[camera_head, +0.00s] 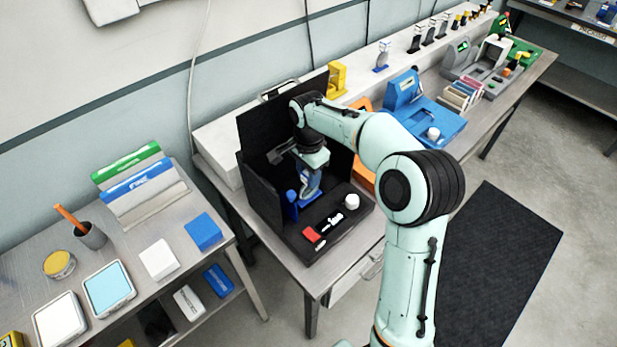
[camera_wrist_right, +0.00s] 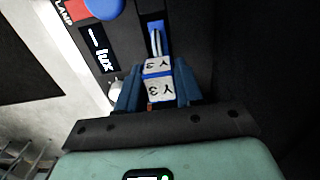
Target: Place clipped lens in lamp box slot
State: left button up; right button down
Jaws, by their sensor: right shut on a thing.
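My right gripper (camera_head: 312,163) reaches down into the black lamp box (camera_head: 262,128) in the head view. It is shut on the clipped lens (camera_head: 311,182), a blue piece with a white label. In the right wrist view the gripper (camera_wrist_right: 157,90) has its two blue fingers on either side of the clip (camera_wrist_right: 158,89), marked Y3. A narrow blue piece with a pale upright edge (camera_wrist_right: 155,38) lies just beyond the clip, in line with it. I cannot tell whether it is the lens or the slot, nor whether the lens is seated. My left gripper is not in view.
The box front carries a red switch (camera_head: 311,234), a lux display (camera_wrist_right: 102,55) and a white knob (camera_head: 351,201). A blue post (camera_head: 291,198) stands left of the lens. A blue device (camera_head: 433,118) stands on the bench to the right. Box walls close in behind and left.

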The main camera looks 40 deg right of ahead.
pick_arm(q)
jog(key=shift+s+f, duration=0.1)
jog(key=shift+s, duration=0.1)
pick_arm(e)
jog(key=shift+s+f, duration=0.15)
jog(key=shift+f, duration=0.4)
jog(key=shift+f, duration=0.1)
jog(key=shift+f, duration=0.15)
jog(key=c, duration=0.7)
grip_release()
jog(key=shift+c, duration=0.2)
jog(key=shift+r, duration=0.2)
jog(key=r+p, duration=0.1)
jog(key=r, duration=1)
jog(key=shift+w+r+p, duration=0.2)
jog(key=shift+p, duration=0.15)
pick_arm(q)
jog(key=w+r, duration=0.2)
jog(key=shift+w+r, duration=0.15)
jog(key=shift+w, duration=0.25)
pick_arm(e)
jog(key=shift+s+r, duration=0.15)
jog(key=shift+r, duration=0.2)
